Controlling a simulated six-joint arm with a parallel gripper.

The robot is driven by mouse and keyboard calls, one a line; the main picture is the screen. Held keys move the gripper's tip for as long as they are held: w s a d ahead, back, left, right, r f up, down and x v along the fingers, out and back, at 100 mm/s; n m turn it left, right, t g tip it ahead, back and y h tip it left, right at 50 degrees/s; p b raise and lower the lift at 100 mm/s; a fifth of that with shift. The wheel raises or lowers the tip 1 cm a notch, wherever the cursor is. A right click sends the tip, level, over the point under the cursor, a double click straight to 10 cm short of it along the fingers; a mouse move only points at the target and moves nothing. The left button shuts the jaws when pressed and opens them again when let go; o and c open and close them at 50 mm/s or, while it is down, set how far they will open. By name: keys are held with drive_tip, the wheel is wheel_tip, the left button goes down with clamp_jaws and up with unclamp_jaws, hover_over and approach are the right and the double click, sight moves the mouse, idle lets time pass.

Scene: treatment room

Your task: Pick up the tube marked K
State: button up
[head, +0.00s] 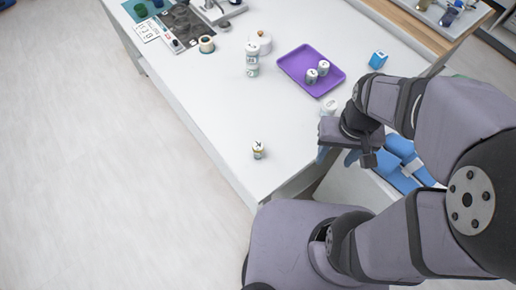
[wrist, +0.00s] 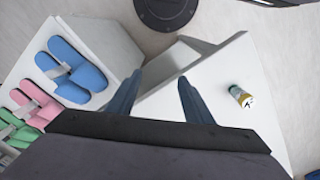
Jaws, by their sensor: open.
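A small tube (head: 258,151) with a white cap and yellowish label stands alone near the front edge of the white table. A dark letter on its cap may be a K, but it is too small to read surely. In the wrist view the tube (wrist: 241,97) is right of my gripper (wrist: 159,80), apart from the fingers. In the head view my gripper (head: 337,156) is by the table's near right edge, open and empty, with blue fingers. Other white-capped tubes with small marks are on the tray (head: 323,67) and beside my wrist (head: 329,106).
A purple tray (head: 296,64) lies on the table (head: 205,110). Blue slippers (wrist: 64,70) lie on a lower white surface. The table around the lone tube is clear.

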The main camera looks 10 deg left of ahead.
wheel_tip(320, 180, up, 4)
drive_tip(key=n+t+h+b, duration=0.6)
drive_tip(key=n+t+h, duration=0.65)
drive_tip(key=n, duration=1.75)
hover_over(254, 152)
drive_tip(key=v, duration=0.2)
drive_tip(key=t+y, duration=0.3)
drive_tip(key=shift+g, duration=0.25)
drive_tip(key=f, duration=1)
drive_tip(key=shift+d+f, duration=0.2)
drive_tip(key=shift+f+m, duration=0.3)
drive_tip(key=shift+f, duration=0.1)
drive_tip(key=shift+r+p+x, duration=0.1)
drive_tip(key=shift+p+x, duration=0.6)
drive_tip(key=shift+x, duration=0.95)
drive_tip(key=shift+r+p+x, duration=0.15)
drive_tip(key=shift+p+x, duration=0.5)
drive_tip(key=shift+x, duration=1)
drive_tip(key=shift+w+d+f, duration=0.15)
drive_tip(key=shift+w+d, duration=0.05)
drive_tip(key=shift+d, duration=0.1)
